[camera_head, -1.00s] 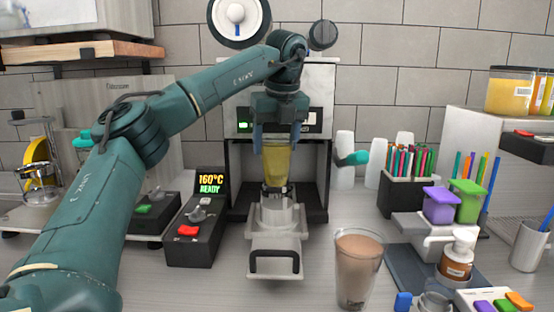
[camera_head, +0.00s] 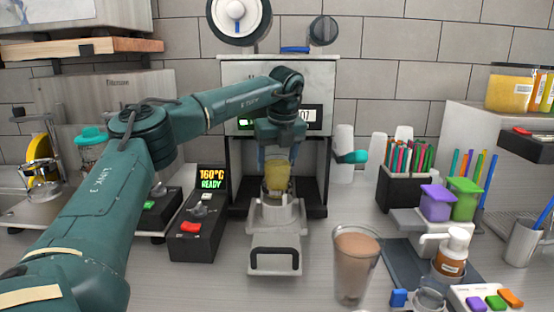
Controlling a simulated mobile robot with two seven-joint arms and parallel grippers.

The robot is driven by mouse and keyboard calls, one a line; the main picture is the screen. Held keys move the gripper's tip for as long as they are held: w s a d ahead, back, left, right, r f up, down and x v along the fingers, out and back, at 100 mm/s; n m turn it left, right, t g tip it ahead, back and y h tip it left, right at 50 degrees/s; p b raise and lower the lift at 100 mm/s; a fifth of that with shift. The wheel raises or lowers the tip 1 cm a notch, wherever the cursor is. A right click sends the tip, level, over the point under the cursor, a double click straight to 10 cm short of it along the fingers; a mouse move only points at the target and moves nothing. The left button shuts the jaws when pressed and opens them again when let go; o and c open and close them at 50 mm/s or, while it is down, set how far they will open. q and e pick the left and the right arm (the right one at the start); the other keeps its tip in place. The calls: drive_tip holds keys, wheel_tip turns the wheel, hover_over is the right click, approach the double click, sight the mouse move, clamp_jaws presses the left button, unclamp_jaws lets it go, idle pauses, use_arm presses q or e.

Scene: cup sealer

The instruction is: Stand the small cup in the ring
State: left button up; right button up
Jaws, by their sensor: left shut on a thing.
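The small cup (camera_head: 277,179) is clear with a yellow drink in it. It is upright, low over the ring of the sealer's drawer. The ring (camera_head: 277,199) sits on the pulled-out grey drawer (camera_head: 275,238) with a black handle. My left gripper (camera_head: 277,165) is shut on the cup, its fingers on either side of the upper part. The cup's bottom is at or inside the ring; I cannot tell whether it is fully seated. My right gripper is not in view.
A taller cup of brown drink (camera_head: 355,262) stands right of the drawer. A control box (camera_head: 198,228) with a red switch and a 160°C READY display stands to the left. Straws in a black holder (camera_head: 404,190) and a pump bottle (camera_head: 452,252) are at the right.

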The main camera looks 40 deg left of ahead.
use_arm(q)
drive_tip(key=shift+f, duration=0.15)
drive_tip(key=shift+f, duration=0.1)
drive_tip(key=shift+f, duration=0.15)
drive_tip(key=o, duration=1.2)
drive_tip(key=shift+c, duration=0.2)
drive_tip(key=shift+r, duration=0.45)
drive_tip(key=shift+d+r, duration=0.2)
drive_tip(key=shift+r, duration=0.2)
drive_tip(key=v, duration=1)
drive_tip(key=shift+r+b, duration=0.4)
